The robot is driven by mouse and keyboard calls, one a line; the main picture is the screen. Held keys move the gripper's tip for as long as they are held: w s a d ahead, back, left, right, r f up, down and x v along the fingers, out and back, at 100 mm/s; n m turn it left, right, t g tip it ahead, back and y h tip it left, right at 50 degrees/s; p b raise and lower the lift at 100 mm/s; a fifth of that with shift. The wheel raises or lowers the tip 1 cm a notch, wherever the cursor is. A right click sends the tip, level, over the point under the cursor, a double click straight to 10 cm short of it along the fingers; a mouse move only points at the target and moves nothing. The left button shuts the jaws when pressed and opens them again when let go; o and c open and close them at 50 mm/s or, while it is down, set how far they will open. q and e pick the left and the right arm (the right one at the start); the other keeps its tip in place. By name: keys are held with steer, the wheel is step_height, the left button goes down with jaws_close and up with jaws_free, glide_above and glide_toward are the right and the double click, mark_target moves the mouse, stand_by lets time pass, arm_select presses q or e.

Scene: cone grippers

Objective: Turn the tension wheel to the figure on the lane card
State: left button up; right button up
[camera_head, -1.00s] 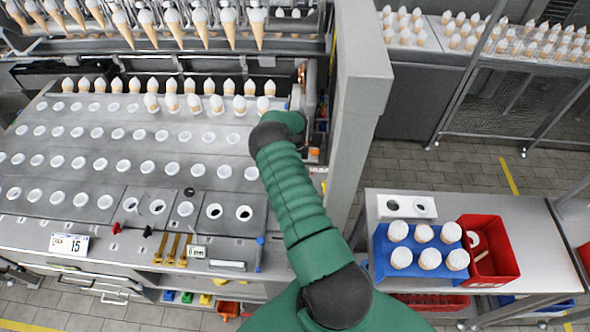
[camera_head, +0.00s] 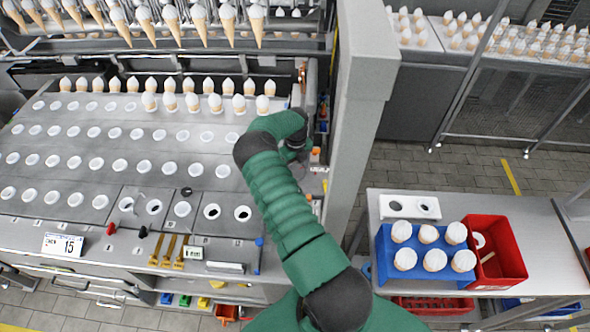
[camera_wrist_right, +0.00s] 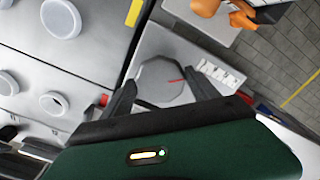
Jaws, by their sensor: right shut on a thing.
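The tension wheel, a grey many-sided knob (camera_wrist_right: 160,78) with a red line on its right part, shows in the right wrist view. A white scale (camera_wrist_right: 220,74) stands to its right; its figures are too small to read. My right gripper (camera_wrist_right: 162,92) is shut on the wheel, with one dark finger on each side. In the head view my green right arm and wrist hide the gripper and most of the wheel. The lane card (camera_head: 63,245) at the front left of the machine reads 15. My left gripper is not in view.
The grey machine deck (camera_head: 100,205) holds rows of white-rimmed holes and several filled cones. A grey post (camera_head: 357,120) stands close right of my arm. A side table has a blue tray (camera_head: 386,262) of white-topped cones and a red bin (camera_head: 510,262).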

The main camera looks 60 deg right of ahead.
steer(key=m, duration=0.4)
steer(key=shift+s+a+f+m, duration=0.1)
steer(key=shift+s+f+m, duration=0.15)
steer(key=shift+m, duration=0.15)
steer(key=m, duration=1)
steer(key=shift+a+m+b, duration=0.1)
steer(key=shift+m+b, duration=0.2)
steer(key=shift+m, duration=0.1)
steer(key=shift+w+m, duration=0.1)
steer(key=shift+m, duration=1.9)
steer(key=o, duration=1.4)
steer(key=shift+w, duration=0.15)
steer(key=shift+c, duration=0.2)
steer(key=shift+r, duration=0.1)
